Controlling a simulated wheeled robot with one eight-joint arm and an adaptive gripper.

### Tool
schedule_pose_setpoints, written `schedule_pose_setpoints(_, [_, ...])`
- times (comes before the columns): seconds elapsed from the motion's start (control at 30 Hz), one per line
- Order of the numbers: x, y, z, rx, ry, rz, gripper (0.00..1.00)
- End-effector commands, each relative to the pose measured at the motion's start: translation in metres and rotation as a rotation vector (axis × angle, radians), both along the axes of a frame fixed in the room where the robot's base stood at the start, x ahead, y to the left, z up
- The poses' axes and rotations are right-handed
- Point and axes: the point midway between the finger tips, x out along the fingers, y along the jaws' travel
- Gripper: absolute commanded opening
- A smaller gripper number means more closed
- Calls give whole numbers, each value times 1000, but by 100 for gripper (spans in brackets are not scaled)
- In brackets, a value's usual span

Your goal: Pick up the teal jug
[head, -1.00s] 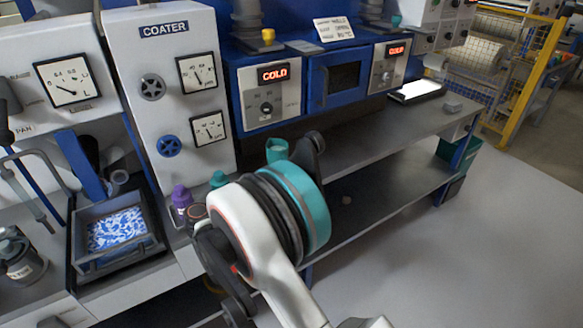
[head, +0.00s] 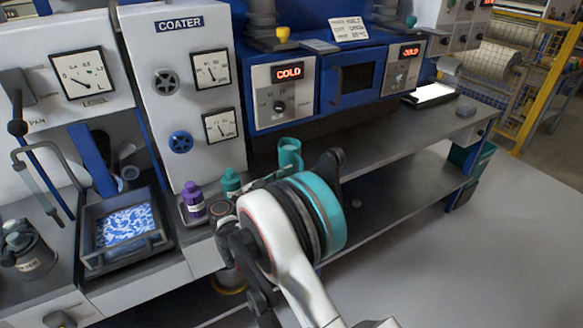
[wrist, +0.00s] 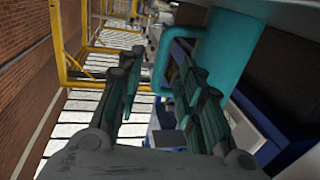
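The teal jug (head: 290,153) stands upright on the grey counter in front of the oven unit, partly hidden by my arm. In the wrist view the teal jug (wrist: 225,45) is large and near, at upper right, with its handle loop pointing left. My gripper (wrist: 161,65) is open, with one finger left of the handle and the other overlapping the jug's lower side. The handle shows in the gap between the fingers. Whether they touch the jug I cannot tell. In the head view my wrist hides most of the gripper.
A purple bottle (head: 193,201) and a small teal bottle (head: 231,182) stand just left of my wrist. A tray with blue-and-white liquid (head: 127,226) is farther left. The coater panel (head: 188,90) and oven unit (head: 350,82) rise behind. The counter (head: 420,128) right of the jug is mostly clear.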

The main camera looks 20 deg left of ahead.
Motion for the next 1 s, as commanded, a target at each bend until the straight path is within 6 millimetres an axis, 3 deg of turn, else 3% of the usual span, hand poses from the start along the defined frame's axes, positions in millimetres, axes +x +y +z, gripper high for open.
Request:
schedule_pose_setpoints(0.33, [40, -21, -2, 0, 0, -2, 34])
schedule_pose_setpoints(0.57, [43, -22, 0, 0, 0, 0, 34])
schedule_pose_setpoints(0.6, [43, -22, 0, 0, 0, 0, 32])
schedule_pose_setpoints(0.73, [43, -22, 0, 0, 0, -1, 2])
schedule_pose_setpoints(1.0, [43, -22, 1, 0, -1, -1, 0])
